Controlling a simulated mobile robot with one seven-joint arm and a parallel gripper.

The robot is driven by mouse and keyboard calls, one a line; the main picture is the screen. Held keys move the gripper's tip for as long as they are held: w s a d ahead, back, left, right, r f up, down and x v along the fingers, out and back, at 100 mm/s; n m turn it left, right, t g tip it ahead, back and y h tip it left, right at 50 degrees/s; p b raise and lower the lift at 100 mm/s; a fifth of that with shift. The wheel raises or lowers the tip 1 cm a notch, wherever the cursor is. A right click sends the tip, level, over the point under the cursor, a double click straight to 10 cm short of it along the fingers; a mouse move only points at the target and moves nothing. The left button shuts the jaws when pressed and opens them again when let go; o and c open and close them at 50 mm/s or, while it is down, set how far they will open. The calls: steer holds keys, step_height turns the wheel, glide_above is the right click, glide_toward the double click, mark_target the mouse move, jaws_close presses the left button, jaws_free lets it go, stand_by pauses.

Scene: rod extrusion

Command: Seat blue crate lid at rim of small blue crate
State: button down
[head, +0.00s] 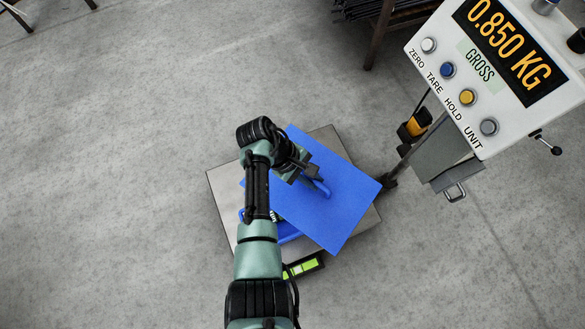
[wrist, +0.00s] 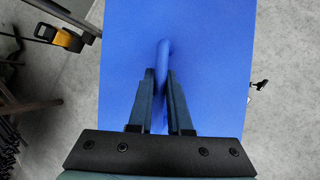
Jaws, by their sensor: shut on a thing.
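The blue crate lid (head: 335,190) is a flat blue panel with a raised loop handle (head: 322,188). It lies turned at an angle above the steel scale platform (head: 222,185). My gripper (head: 309,177) is shut on the lid's handle; in the wrist view my gripper (wrist: 160,75) has a finger on each side of the handle (wrist: 162,58). The small blue crate (head: 288,233) shows only in part beneath the lid, near my arm. The lid hides most of the crate and its rim. I cannot tell whether lid and rim touch.
The scale's display box (head: 500,75) reads 0.850 KG gross and stands on a post at the upper right. A yellow-and-black device (head: 414,126) hangs by the post. A green-marked level (head: 303,267) lies at the platform's front edge.

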steer(key=w+a+f+n+t+y+b, duration=0.1)
steer(key=f+n+b, duration=0.5)
steer(key=f+b, duration=0.7)
steer(key=w+a+f+n+t+b, duration=0.2)
steer(key=a+f+n+t+b, duration=0.2)
steer(key=f+b, duration=0.9)
steer(key=n+t+b, duration=0.1)
steer(key=n+b, duration=0.1)
steer(key=shift+w+y+b, duration=0.4)
steer(key=shift+r, duration=0.1)
steer(key=shift+d+r+p, duration=0.1)
steer(key=shift+r+p, duration=0.1)
steer(key=shift+p, duration=0.5)
step_height(320, 180, down, 6)
steer(key=b, duration=0.3)
steer(key=shift+b, duration=0.3)
steer(key=shift+p, duration=1.15)
steer(key=shift+f+b, duration=0.8)
steer(key=shift+f, duration=0.5)
